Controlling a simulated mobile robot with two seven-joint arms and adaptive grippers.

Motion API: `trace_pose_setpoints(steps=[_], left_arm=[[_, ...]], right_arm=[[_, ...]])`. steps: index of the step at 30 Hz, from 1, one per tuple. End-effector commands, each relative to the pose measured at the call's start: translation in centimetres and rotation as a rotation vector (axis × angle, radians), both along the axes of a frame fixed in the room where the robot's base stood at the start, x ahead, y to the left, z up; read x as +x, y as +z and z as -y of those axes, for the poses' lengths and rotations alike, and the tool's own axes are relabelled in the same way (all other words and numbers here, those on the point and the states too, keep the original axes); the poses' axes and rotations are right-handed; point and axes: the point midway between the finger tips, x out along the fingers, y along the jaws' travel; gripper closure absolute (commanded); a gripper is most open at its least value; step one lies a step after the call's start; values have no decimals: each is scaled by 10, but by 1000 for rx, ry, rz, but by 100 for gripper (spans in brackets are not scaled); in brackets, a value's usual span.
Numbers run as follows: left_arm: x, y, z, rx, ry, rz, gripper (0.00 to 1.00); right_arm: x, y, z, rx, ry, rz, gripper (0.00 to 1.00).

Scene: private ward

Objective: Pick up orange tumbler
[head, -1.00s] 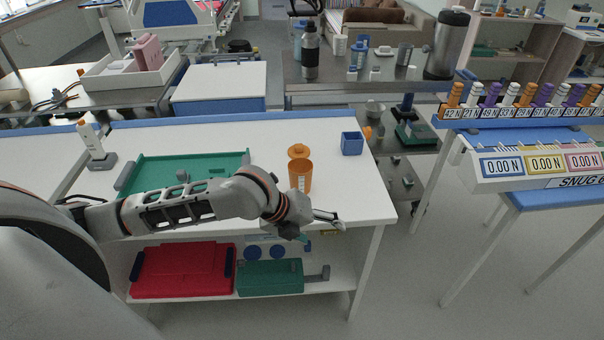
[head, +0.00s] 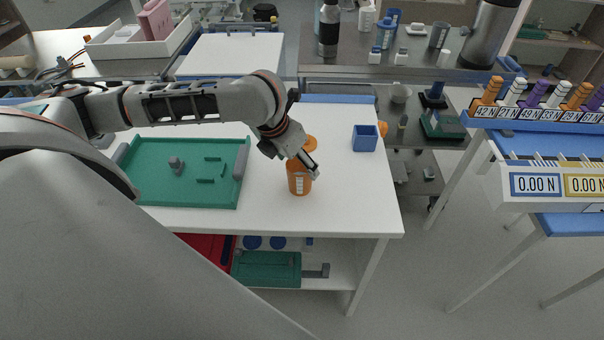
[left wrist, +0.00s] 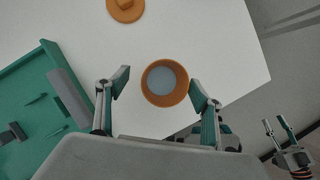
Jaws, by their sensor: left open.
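The orange tumbler (head: 299,180) stands upright on the white table, with a pale label on its side. My left gripper (head: 306,163) is open above and behind it, pointing down, and covers part of its top. In the left wrist view the open-topped tumbler (left wrist: 152,95) appears between the spread fingers of the left gripper (left wrist: 159,85), close to the right finger and clear of the left one. I cannot tell whether that finger touches it. Another gripper, apparently my right (left wrist: 275,122), shows at the lower right with its fingers apart.
An orange lid (head: 311,144) lies behind the tumbler; it also shows in the left wrist view (left wrist: 126,8). A green tray (head: 150,193) is at left, a blue open box (head: 365,139) at right. The white tabletop (head: 345,200) around the tumbler is mostly clear.

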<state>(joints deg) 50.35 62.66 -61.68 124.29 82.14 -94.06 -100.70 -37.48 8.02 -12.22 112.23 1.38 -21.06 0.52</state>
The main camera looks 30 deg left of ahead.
Motion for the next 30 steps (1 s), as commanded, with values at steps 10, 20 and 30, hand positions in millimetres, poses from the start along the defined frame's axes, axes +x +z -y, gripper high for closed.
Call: trace_pose_setpoints(steps=[10,20,30], left_arm=[[8,-38,11,-2,-1,-3,34],[18,-53,10,-2,1,2,34],[17,-53,10,-2,1,2,77]], right_arm=[[1,-11,0,0,1,-2,60],[3,-11,0,1,0,6,60],[3,-11,0,1,-1,6,60]])
